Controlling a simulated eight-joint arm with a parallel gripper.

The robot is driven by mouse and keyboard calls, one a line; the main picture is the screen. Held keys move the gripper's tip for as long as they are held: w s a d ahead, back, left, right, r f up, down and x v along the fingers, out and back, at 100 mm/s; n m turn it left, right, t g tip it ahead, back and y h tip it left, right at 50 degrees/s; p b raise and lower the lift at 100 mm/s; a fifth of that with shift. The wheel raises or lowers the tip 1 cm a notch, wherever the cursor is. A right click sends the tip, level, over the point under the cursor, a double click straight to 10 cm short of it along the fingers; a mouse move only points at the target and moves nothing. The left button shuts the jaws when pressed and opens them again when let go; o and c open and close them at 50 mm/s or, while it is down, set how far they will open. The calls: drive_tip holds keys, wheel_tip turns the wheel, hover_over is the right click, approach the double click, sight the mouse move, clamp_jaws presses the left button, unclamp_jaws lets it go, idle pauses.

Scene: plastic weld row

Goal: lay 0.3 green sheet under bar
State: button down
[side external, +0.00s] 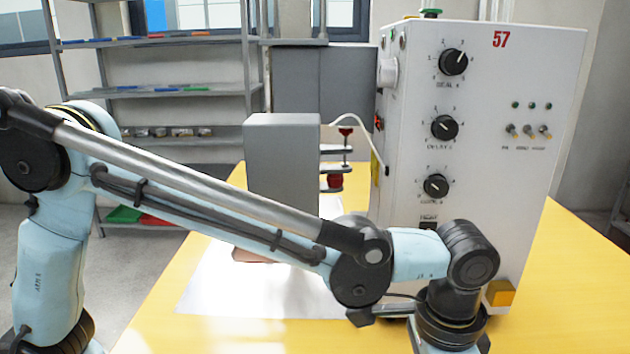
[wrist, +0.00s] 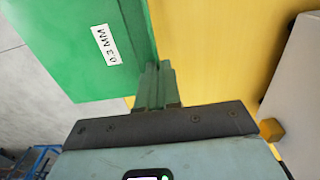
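A green sheet (wrist: 80,45) labelled "0.3 MM" fills the upper left of the wrist view, partly beyond the table edge. A darker green strip runs along its right side. My gripper (wrist: 157,75) has its fingers close together at the sheet's lower right corner and looks shut on it; the exact contact is partly hidden. In the side view my wrist is low at the front of the white machine (side external: 475,110); the fingertips and sheet are out of frame. A press head with red-tipped parts (side external: 335,182) stands left of the machine; I cannot make out the bar clearly.
A grey box (side external: 283,160) stands beside the press head, partly behind my arm. A pale sheet or plate (side external: 260,290) lies on the yellow table (side external: 555,300). A yellow block (side external: 499,293) is at the machine's lower corner, close to my wrist. Shelves (side external: 160,93) stand behind.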

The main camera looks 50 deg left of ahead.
drive_tip(key=w+a+f, duration=0.1)
drive_tip(key=w+f, duration=0.1)
drive_tip(key=w, duration=0.1)
drive_tip(key=w+a+f, duration=0.2)
drive_tip(key=w, duration=0.1)
drive_tip(key=w+a+f, duration=0.1)
drive_tip(key=w+f, duration=0.1)
drive_tip(key=w, duration=0.1)
drive_tip(key=shift+a, duration=0.4)
drive_tip(key=shift+w+f, duration=0.15)
drive_tip(key=shift+f, duration=2)
drive_tip(key=shift+f, duration=0.15)
drive_tip(key=c, duration=1.3)
unclamp_jaws()
drive_tip(key=shift+c, duration=0.2)
wheel_tip(320, 180, up, 12)
drive_tip(key=shift+o, duration=0.6)
drive_tip(key=shift+a+r, duration=0.1)
drive_tip(key=shift+r, duration=0.1)
